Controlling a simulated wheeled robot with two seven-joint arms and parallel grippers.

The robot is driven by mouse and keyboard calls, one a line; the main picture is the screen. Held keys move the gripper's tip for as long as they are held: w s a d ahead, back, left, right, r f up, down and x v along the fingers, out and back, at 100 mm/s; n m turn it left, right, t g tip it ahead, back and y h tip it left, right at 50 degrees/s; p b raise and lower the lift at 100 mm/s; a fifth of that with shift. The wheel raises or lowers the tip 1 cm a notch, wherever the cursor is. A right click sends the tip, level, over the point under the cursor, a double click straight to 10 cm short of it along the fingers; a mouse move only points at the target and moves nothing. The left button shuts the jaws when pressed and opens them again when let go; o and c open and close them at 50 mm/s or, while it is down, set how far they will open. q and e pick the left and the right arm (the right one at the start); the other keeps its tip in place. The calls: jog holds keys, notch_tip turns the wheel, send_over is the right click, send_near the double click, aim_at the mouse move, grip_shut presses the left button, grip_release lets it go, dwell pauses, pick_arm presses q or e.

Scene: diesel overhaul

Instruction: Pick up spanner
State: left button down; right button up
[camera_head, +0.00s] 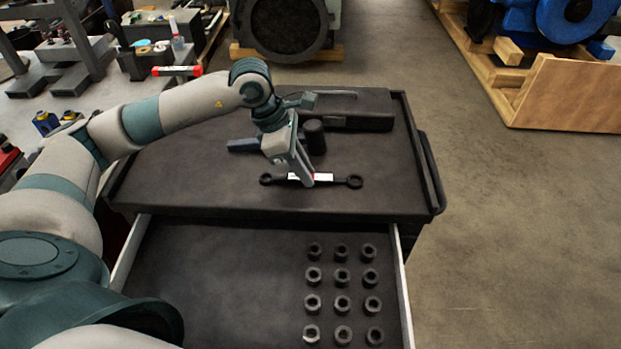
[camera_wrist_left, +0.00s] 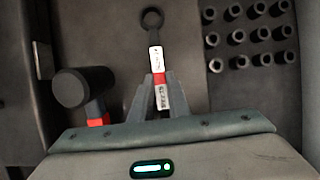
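The spanner (camera_head: 341,181) is dark, with a ring at each end and a white and red label along its handle. It appears to lie flat on the dark top of the tool cart (camera_head: 215,186). My left gripper (camera_head: 307,181) points down at the handle. In the left wrist view the spanner's ring end (camera_wrist_left: 152,19) shows beyond my left gripper (camera_wrist_left: 165,78), whose fingers are on both sides of the labelled handle. I cannot tell whether they press on it. The spanner's near end is hidden there. My right gripper is not in view.
The open drawer (camera_head: 220,285) in front holds rows of sockets (camera_head: 341,277).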

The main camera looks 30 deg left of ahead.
aim_at(316, 176)
pick_arm(q)
jog(key=shift+r, duration=0.15)
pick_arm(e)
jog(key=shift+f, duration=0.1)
